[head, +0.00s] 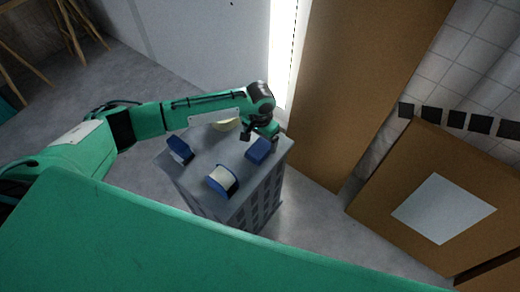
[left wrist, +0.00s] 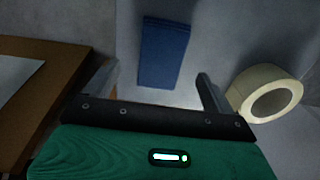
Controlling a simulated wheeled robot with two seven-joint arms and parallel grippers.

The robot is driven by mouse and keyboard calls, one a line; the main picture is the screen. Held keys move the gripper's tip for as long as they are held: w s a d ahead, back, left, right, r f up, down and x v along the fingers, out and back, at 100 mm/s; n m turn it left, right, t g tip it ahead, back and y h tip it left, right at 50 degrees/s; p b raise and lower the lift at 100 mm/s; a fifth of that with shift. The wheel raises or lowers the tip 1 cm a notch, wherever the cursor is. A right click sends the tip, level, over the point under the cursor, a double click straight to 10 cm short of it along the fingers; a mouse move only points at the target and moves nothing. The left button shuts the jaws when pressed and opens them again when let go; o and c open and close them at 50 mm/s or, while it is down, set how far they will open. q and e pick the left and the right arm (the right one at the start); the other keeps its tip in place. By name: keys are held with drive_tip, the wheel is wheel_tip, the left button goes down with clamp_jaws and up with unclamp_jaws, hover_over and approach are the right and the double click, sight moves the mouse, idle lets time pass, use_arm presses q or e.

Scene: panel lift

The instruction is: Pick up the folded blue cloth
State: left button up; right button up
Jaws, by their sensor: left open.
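The folded blue cloth (head: 258,150) lies on the grey top of a crate-like stand (head: 205,150), near its right edge. In the left wrist view the cloth (left wrist: 164,52) is a flat dark-blue rectangle just beyond the fingers. My left gripper (head: 262,134) is above and beside the cloth, pointing down. In the left wrist view the left gripper (left wrist: 158,82) is open, with nothing between its fingers. I cannot tell its exact height over the cloth. My right gripper is not in view.
A cream tape roll (left wrist: 266,95) lies right of the cloth in the wrist view. A blue-ended spool (head: 222,181) and another blue item (head: 180,150) share the stand top. A tall brown panel (head: 360,80) stands behind, and a brown board (head: 430,200) is at right.

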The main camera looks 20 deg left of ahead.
sight(260, 148)
use_arm(q)
wheel_tip(260, 148, down, 4)
drive_tip(key=shift+a, duration=0.1)
drive_tip(key=shift+f, duration=0.4)
drive_tip(key=c, duration=1.1)
drive_tip(key=shift+o, duration=0.2)
drive_tip(key=shift+r, duration=0.1)
